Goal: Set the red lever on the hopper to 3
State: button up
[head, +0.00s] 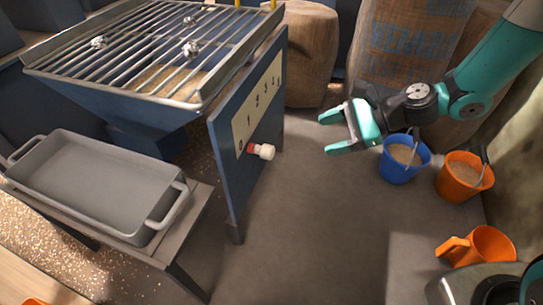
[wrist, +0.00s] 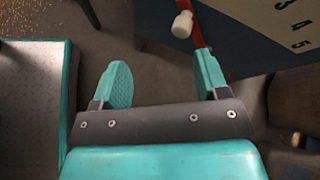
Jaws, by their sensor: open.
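The red lever (head: 252,149) with its white knob (head: 266,152) sticks out from the hopper's blue side panel (head: 228,172), at the lower end of the pale number plate (head: 258,97), close to the 0. My gripper (head: 332,134) is open and empty, to the right of the knob with a clear gap. In the wrist view, the white knob (wrist: 182,24) and red lever (wrist: 196,32) show just past the right finger of my gripper (wrist: 162,64). The digits 3, 4 and 5 are readable on the plate (wrist: 285,18) there.
A grey tray (head: 95,172) sits on a stand left of the panel. A metal grate (head: 150,45) with several foil-like lumps covers the hopper. A blue bucket (head: 402,170) and orange bucket (head: 462,183) stand at right; sacks (head: 405,48) stand behind. The floor before the panel is clear.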

aim_at(272, 153)
notch_tip(272, 153, down, 8)
jog(key=w+d+r+m+t+y, duration=0.1)
jog(key=w+d+m+t, duration=0.15)
jog(key=m, duration=0.45)
jog(key=b+x, duration=0.8)
jog(key=x, duration=0.9)
jog(key=shift+a+f, duration=0.2)
